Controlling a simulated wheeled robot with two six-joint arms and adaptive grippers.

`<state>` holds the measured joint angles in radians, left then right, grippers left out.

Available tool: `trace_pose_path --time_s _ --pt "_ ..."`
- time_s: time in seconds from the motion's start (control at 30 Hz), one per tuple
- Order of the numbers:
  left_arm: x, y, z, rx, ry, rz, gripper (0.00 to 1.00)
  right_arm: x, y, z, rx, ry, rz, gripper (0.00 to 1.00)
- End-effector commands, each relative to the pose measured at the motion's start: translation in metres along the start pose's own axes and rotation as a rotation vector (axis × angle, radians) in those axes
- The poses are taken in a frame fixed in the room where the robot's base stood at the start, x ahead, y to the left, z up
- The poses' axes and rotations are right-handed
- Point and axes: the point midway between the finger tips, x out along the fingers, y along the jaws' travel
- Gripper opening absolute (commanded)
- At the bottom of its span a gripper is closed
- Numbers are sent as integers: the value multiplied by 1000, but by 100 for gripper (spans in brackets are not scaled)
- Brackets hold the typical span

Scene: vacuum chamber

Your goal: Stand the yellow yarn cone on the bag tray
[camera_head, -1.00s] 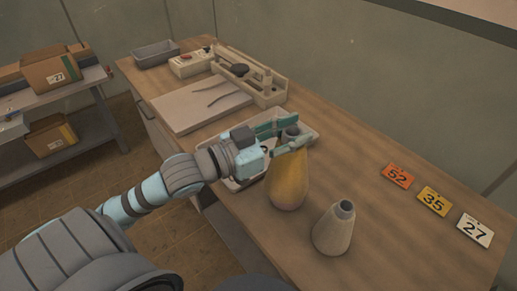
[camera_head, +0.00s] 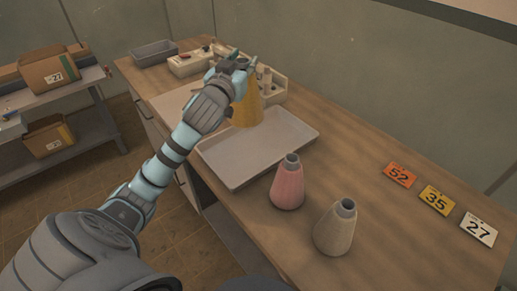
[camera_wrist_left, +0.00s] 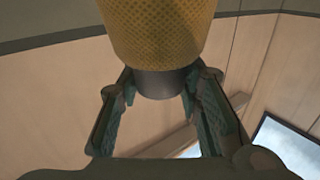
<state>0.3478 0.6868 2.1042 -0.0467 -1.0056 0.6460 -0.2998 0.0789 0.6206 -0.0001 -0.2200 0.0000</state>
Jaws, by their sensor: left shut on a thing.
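The yellow yarn cone (camera_head: 247,108) is upright in my left gripper (camera_head: 241,65), which is shut on its narrow grey top. In the left wrist view, the grey tip of the cone (camera_wrist_left: 166,84) sits between the two fingers (camera_wrist_left: 160,100). The shallow grey tray (camera_head: 240,176), which I take as the bag tray, lies empty on the bench. The cone is at the tray's far end, near the pale board; I cannot tell how high its base is. My right gripper is not in view.
A pink cone (camera_head: 287,187) and a beige cone (camera_head: 334,229) stand on the bench in front of the tray. A wooden fixture (camera_head: 272,88) is close behind the yellow cone. Number cards (camera_head: 436,200) lie at the right.

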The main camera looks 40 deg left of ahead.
Motion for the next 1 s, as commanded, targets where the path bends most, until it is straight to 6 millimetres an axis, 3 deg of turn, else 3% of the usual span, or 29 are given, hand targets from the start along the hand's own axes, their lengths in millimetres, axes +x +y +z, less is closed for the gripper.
trace_pose_path --time_s 0.2,0.37,0.47,0.8,1.0 --pt "14 -34 0 -8 3 -142 0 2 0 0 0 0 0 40" --pt "17 -43 7 -11 1 -178 0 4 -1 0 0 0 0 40" --pt "17 -43 28 -10 -3 -180 0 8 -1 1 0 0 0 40" --pt "17 -40 136 -10 -1 -179 0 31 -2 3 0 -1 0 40" --pt "17 -40 164 -10 2 -178 0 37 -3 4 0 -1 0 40"
